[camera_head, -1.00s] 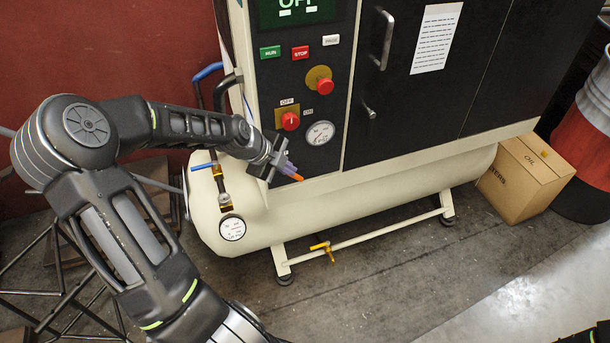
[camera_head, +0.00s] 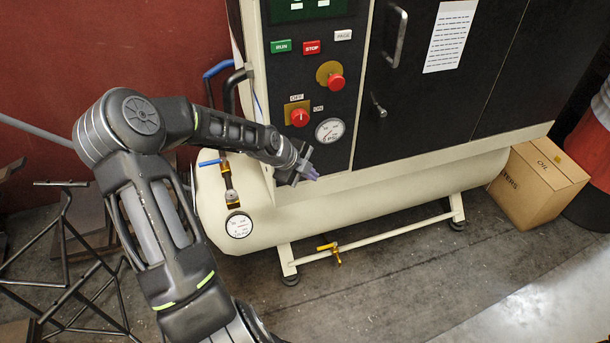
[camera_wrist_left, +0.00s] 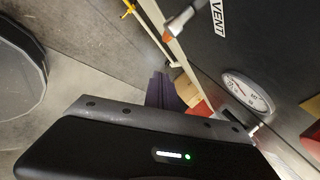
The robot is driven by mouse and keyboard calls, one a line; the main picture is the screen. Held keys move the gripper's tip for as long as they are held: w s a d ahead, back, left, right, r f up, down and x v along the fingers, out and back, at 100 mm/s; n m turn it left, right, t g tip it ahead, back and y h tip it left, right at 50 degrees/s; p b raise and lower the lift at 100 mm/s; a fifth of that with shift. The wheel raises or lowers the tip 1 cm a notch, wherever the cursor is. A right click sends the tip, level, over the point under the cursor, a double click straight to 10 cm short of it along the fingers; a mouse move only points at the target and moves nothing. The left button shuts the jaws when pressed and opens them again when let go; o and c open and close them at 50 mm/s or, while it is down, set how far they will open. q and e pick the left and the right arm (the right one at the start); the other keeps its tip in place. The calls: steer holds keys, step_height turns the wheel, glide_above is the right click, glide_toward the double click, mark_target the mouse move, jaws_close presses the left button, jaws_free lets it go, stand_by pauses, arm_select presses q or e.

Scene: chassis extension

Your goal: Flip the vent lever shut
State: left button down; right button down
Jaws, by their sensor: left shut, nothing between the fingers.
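The vent lever (camera_wrist_left: 182,20) shows at the top of the left wrist view as a grey bar with an orange tip, beside a white VENT label (camera_wrist_left: 218,18). In the head view I cannot make it out; my gripper may cover it. My left gripper (camera_head: 313,174) is shut and empty, with purple fingers, in front of the machine's lower front edge, below the round gauge. Its purple fingers (camera_wrist_left: 160,90) also show in the wrist view, apart from the lever in the picture. My right gripper is not in view.
The compressor cabinet (camera_head: 437,110) has a red rotary switch (camera_head: 299,117), a gauge (camera_head: 329,131) and buttons above the gripper. A cream tank (camera_head: 400,208) runs below. A blue-handled valve (camera_head: 210,163) is at left. A cardboard box (camera_head: 538,183) stands at right.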

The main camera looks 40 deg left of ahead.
arm_select(q)
steer(key=a+f, duration=0.1)
steer(key=w+a+f+p, duration=0.1)
steer(key=w+a+f, duration=0.1)
steer(key=shift+a+f, duration=0.2)
stand_by(0.5)
steer(key=shift+g+b, duration=0.3)
